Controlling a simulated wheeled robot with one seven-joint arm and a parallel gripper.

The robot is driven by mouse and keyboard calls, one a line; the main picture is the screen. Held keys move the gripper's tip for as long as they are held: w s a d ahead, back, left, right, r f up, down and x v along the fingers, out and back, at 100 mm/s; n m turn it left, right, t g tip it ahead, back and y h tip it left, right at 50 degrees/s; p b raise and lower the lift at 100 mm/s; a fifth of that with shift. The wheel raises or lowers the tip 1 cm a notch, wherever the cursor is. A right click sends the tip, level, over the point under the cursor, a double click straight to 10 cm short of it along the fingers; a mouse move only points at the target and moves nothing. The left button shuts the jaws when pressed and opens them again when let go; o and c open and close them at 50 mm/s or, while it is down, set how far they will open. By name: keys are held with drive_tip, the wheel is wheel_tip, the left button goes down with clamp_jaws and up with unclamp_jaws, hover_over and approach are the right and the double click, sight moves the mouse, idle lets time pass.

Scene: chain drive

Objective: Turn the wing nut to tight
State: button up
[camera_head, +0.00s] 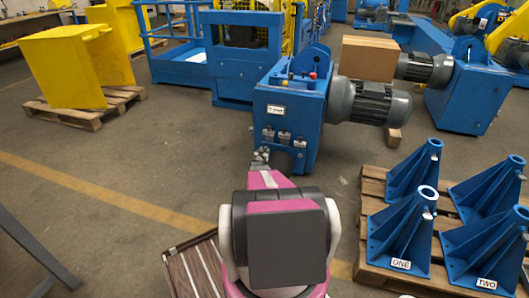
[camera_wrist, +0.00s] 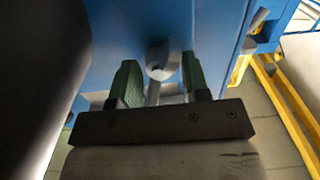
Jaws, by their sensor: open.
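In the wrist view, the two green fingers of my gripper (camera_wrist: 161,84) are apart, one on each side of a grey metal part with a rounded top (camera_wrist: 159,58), which looks like the wing nut. A gap shows between each finger and this part. It sits in front of the blue machine face (camera_wrist: 215,40); its wings and angle are not clear. In the head view, my gripper (camera_head: 261,157) is at the lower front of the blue machine (camera_head: 287,105). Several small metal fittings (camera_head: 284,136) show on that face. I cannot tell the wing nut apart there.
A grey motor (camera_head: 365,102) sticks out to the machine's right. A pallet (camera_head: 375,225) with several blue brackets (camera_head: 405,235) stands at the right. A slatted brown panel (camera_head: 202,268) lies at the lower left of my arm.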

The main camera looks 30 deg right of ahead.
drive_tip(key=c, duration=0.7)
drive_tip(key=shift+o, duration=0.2)
drive_tip(key=shift+m, duration=0.4)
drive_tip(key=m, duration=1.1)
drive_tip(key=shift+s+m, duration=0.1)
drive_tip(key=shift+m, duration=0.3)
drive_tip(key=o, duration=0.7)
drive_tip(key=shift+c, duration=0.2)
